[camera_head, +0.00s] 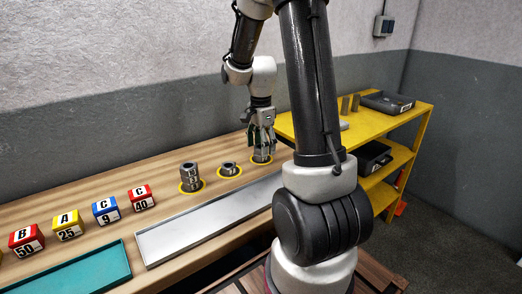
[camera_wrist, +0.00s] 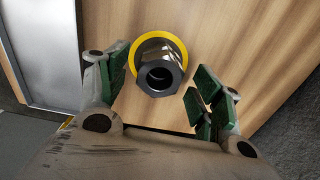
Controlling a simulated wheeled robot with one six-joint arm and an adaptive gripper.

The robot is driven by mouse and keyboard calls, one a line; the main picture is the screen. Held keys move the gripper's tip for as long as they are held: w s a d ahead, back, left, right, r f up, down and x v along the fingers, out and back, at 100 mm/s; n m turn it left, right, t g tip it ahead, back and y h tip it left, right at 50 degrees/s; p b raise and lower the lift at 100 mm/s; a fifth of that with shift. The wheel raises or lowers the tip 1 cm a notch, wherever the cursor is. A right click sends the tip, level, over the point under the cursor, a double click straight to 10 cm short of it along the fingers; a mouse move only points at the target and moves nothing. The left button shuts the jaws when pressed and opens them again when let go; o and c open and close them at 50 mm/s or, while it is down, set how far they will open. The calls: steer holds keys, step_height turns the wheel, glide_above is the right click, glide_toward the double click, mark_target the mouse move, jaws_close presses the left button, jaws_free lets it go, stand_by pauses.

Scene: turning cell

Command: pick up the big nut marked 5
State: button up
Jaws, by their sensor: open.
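A tall dark metal hex nut (camera_wrist: 160,66) stands upright on a yellow ring (camera_wrist: 139,43) in the wrist view, its round bore facing the camera. No number is readable on it. My gripper (camera_wrist: 160,88) is open, with green-padded fingers to the left and right of this nut, apart from it. In the head view my gripper (camera_head: 262,142) points down over the rightmost yellow ring (camera_head: 255,161), and its fingers mostly hide what stands there. A tall nut stack (camera_head: 189,177) and a low nut (camera_head: 228,168) stand on two other rings to the left.
Several coloured marked blocks, including a red one (camera_head: 141,198), line the wooden bench's left part. A grey metal tray (camera_head: 205,219) and a teal tray (camera_head: 85,277) lie along the front. A yellow shelf (camera_head: 384,118) with dark bins stands right.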

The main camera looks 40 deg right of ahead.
steer(key=c, duration=1.2)
steer(key=shift+c, duration=0.2)
